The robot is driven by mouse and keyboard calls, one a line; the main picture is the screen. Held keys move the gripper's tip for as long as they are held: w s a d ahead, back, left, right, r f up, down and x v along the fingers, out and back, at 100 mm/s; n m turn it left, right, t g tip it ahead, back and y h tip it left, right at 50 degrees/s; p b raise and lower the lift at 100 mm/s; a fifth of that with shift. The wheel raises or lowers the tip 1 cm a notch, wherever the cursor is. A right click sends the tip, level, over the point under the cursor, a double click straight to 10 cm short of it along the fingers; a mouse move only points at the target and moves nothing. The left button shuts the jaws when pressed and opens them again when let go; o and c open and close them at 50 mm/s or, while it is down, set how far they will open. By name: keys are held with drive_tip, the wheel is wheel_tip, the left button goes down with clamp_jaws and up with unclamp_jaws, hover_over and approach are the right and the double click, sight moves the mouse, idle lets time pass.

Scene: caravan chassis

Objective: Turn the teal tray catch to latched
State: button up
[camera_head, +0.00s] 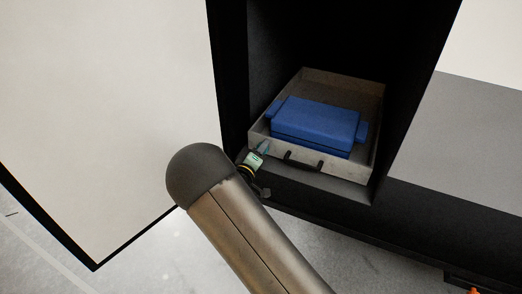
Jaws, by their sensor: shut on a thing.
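The teal tray catch (265,145) shows as a small bluish-green bit at the left front corner of the grey tray (340,172). My gripper (262,149) is at that corner, small and partly hidden behind my arm. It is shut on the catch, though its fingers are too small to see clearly. Which way the catch is turned cannot be told. The tray sits inside a dark open compartment and has a dark handle (304,163) on its front wall.
A blue case (316,120) lies in the tray. A large pale panel (105,95) with a black edge stands to the left of the compartment. Dark compartment walls are close on both sides of the tray. Pale open floor (170,255) lies in front.

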drive_tip(key=o, duration=1)
drive_tip(key=b+v, duration=0.3)
drive_tip(key=v, duration=1.4)
drive_tip(key=shift+s+a, duration=0.15)
drive_tip(key=shift+s, duration=0.1)
drive_tip(key=d+r+m+g+y, duration=0.3)
drive_tip(key=d+m+g+y, duration=0.1)
drive_tip(key=d+g+y, duration=0.4)
drive_tip(key=s+d+r+m+g, duration=0.1)
drive_tip(key=s+d+g, duration=0.1)
drive_tip(key=s+d, duration=0.3)
drive_tip(key=s+d+r+m+g, duration=0.1)
drive_tip(key=s+d+m+g, duration=0.1)
drive_tip(key=s+d, duration=0.4)
drive_tip(key=s+d+r+m+g+h, duration=0.1)
drive_tip(key=s+d+g, duration=0.3)
drive_tip(key=s, duration=0.7)
drive_tip(key=shift+s+d+r, duration=0.1)
drive_tip(key=shift+d+r, duration=0.05)
drive_tip(key=shift+d, duration=0.25)
drive_tip(key=shift+s+d+r, duration=0.1)
drive_tip(key=shift+d+r, duration=0.05)
drive_tip(key=shift+d, duration=0.2)
